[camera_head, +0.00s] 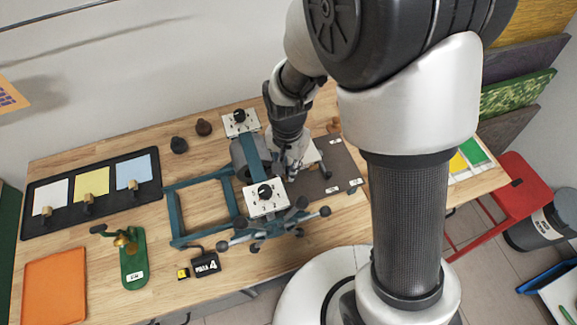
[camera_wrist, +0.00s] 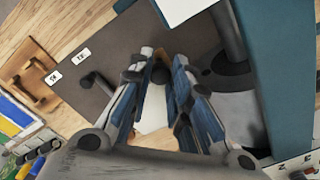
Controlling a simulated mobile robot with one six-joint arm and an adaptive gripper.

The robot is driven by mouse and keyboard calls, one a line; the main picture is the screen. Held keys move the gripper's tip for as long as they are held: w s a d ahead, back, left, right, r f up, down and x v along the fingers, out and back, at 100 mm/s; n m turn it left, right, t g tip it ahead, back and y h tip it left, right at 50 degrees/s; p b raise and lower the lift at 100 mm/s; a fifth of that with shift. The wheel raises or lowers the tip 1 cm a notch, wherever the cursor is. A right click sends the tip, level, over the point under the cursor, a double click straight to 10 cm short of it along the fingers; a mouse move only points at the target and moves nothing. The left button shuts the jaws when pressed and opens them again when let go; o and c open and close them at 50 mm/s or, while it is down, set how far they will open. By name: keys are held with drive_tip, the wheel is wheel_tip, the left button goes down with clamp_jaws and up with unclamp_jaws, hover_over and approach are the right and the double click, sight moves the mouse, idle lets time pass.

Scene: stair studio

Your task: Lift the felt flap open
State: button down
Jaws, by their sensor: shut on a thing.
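The printing press has a teal frame (camera_head: 206,180), two white dial plates (camera_head: 265,198) and a spoked wheel. A dark grey sheet or bed (camera_head: 335,160) with small white labels lies at its right; it also shows in the wrist view (camera_wrist: 112,62). I cannot tell which grey layer is the felt flap. My gripper (camera_head: 293,170) is just right of the press roller, low over the bed. In the wrist view the fingers (camera_wrist: 160,72) close on a small dark brown piece between their tips. Whether that piece belongs to the flap is unclear. A white surface (camera_wrist: 152,115) shows between the fingers.
A black tray (camera_head: 70,222) with three coloured cards is at the left. A green stand (camera_head: 133,265), an orange sheet (camera_head: 55,287) and a black block (camera_head: 205,264) lie in front. Two dark knobbed items (camera_head: 179,145) stand behind the press. A red stool (camera_head: 520,195) stands at the right.

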drive_tip(key=c, duration=1.4)
unclamp_jaws()
drive_tip(key=shift+w, duration=0.2)
drive_tip(key=shift+c, duration=0.2)
drive_tip(key=shift+r, duration=4)
drive_tip(key=shift+c, duration=0.4)
